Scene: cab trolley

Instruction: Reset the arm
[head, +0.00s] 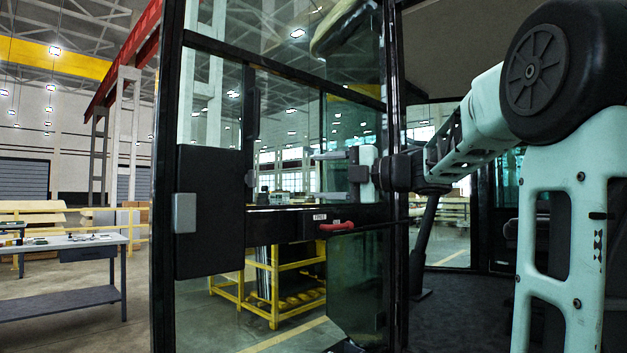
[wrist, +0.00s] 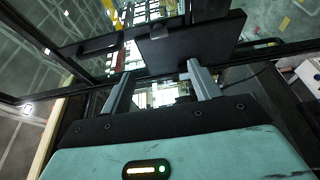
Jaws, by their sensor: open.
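My gripper (head: 328,175) is open and empty in the head view, its two grey fingers pointing left toward the glazed cab door. My mint-green arm reaches in from the right of that view. In the wrist view my gripper (wrist: 157,88) shows its two fingers spread apart, with nothing between them but the view beyond. A black panel (head: 209,212) with a grey latch block (head: 185,213) is on the door frame, left of the fingers and apart from them. The black panel also shows beyond the fingers in the wrist view (wrist: 192,42).
A red handle (head: 337,227) on a dark bar lies just below my gripper. Black door posts (head: 168,180) and glass surround the arm closely. A yellow rack (head: 274,290) stands behind the glass. A workbench (head: 70,241) stands at the far left, with open floor before it.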

